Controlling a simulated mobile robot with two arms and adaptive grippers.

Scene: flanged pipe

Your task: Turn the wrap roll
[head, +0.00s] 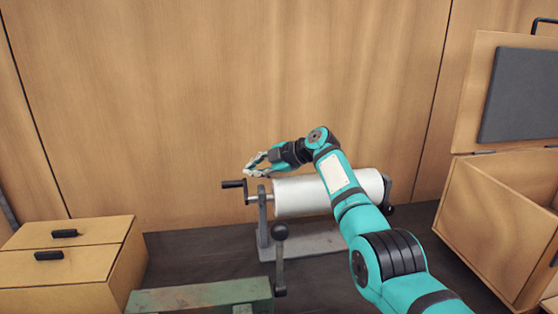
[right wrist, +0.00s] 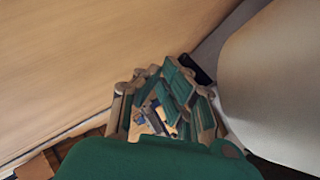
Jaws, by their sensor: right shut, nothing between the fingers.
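The white wrap roll (head: 303,196) lies sideways on a metal stand (head: 262,218) in the head view. A crank with a black grip (head: 233,184) sticks out at its left end. My right gripper (head: 250,169) is shut and empty, just above and behind the crank, and looks apart from it. My right arm crosses in front of the roll and hides part of its right half. In the right wrist view the roll (right wrist: 275,80) fills the right side, beside my gripper (right wrist: 160,95). My left gripper is not in view.
A wooden drawer box (head: 75,265) stands at the left. An open wooden case (head: 495,225) with a raised lid stands at the right. A green block (head: 200,297) and an upright lever with a dark knob (head: 280,232) stand in front. The wooden wall (head: 200,90) is close behind.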

